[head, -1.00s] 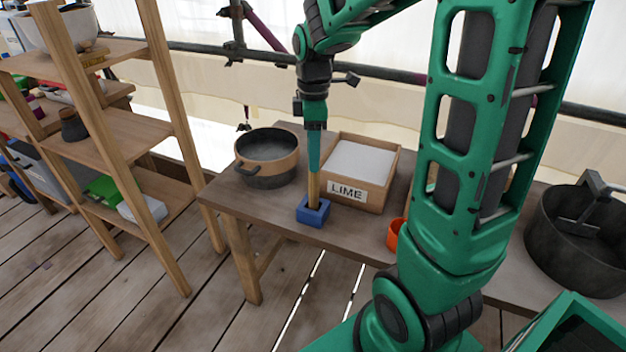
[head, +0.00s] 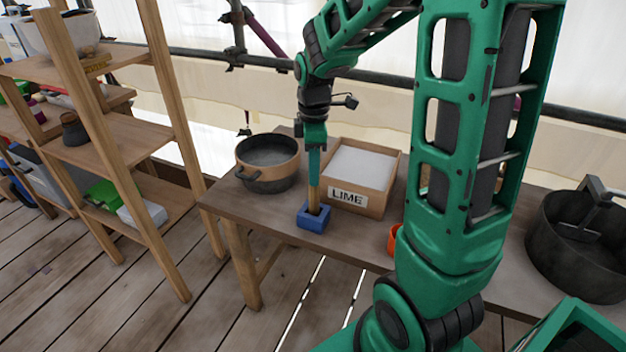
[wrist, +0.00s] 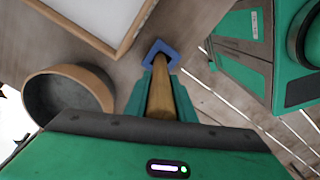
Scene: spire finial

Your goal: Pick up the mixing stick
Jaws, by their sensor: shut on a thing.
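The mixing stick (head: 314,201) is a wooden rod standing upright in a small blue block holder (head: 313,221) near the front edge of the table. My gripper (head: 314,180) is above the holder, pointing down, and shut on the stick's upper part. In the wrist view the stick (wrist: 160,98) runs between the two green fingers, and its far end sits at the blue holder (wrist: 161,50). The stick's lower end is hidden inside the holder.
A lime box (head: 360,178) stands just right of the stick, and a dark pot (head: 268,165) to the left. An orange cup (head: 393,238) is partly hidden behind my arm. A large dark tub (head: 575,250) is at the right. A wooden shelf (head: 125,135) stands at the left.

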